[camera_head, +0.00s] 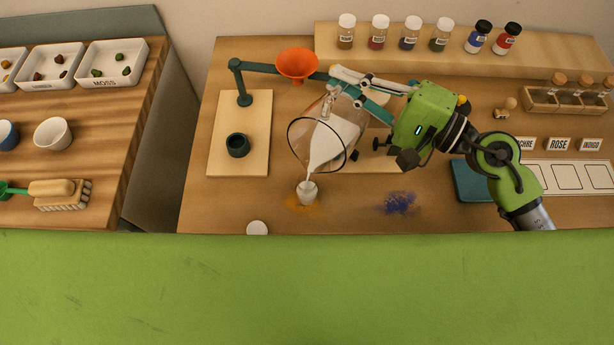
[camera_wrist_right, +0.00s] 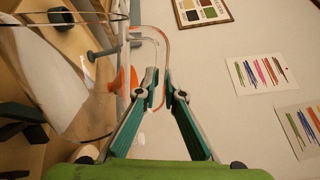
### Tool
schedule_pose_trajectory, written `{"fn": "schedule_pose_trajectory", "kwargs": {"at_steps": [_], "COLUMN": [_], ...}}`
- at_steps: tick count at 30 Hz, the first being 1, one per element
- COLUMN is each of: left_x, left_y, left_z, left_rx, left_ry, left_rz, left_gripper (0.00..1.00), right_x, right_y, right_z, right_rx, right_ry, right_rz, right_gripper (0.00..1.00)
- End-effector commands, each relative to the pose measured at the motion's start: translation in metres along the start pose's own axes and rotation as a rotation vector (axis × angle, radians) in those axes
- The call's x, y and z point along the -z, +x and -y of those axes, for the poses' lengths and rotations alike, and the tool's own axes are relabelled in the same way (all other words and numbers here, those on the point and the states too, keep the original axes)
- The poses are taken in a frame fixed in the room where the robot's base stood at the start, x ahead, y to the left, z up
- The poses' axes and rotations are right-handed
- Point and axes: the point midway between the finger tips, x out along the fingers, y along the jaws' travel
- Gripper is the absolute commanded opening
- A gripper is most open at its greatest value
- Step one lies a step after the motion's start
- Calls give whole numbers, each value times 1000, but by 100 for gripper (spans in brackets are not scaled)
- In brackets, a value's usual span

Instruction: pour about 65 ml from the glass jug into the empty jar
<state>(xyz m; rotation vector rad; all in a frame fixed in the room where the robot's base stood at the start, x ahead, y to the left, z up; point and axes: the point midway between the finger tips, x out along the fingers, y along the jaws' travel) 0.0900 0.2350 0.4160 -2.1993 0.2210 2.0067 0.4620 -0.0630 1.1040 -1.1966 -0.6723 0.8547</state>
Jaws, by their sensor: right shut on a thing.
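The glass jug (camera_head: 320,140) is tilted steeply, mouth down and left, with white liquid in its lower side. A white stream runs from its lip into the mouth of the small jar (camera_head: 307,191), which stands upright on the table below. The jar looks whitish; its fill level is too small to tell. My right gripper (camera_head: 362,92) is shut on the jug's handle and holds the jug above the table. The right wrist view shows its fingers (camera_wrist_right: 164,88) at the handle, with the jug (camera_wrist_right: 55,75) at the left. My left gripper is out of view.
An orange funnel (camera_head: 297,64) on a stand is behind the jug. A white lid (camera_head: 257,228) lies at the front edge.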

Motion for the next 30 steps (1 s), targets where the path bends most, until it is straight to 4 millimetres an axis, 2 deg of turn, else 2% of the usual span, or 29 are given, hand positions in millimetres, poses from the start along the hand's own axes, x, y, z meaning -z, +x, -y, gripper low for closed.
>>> {"fn": "schedule_pose_trajectory", "kwargs": {"at_steps": [15, 18, 20, 22, 25, 30], "left_x": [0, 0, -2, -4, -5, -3], "left_y": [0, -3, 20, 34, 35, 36], "left_z": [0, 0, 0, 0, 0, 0], "left_rx": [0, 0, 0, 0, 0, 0], "left_ry": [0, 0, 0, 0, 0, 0], "left_rz": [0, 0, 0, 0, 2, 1], "left_gripper": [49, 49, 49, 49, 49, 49], "right_x": [-4, 16, 30, 42, 54, 58], "right_y": [0, 0, 0, 0, 0, 0], "right_z": [3, -1, -19, -27, -22, -21], "right_rx": [4, 5, 5, 5, 4, 4], "right_ry": [-16, 67, 134, 217, 342, 402], "right_rz": [0, -5, -3, -1, 0, 1], "right_gripper": [0, 0, 0, 0, 0, 0]}}
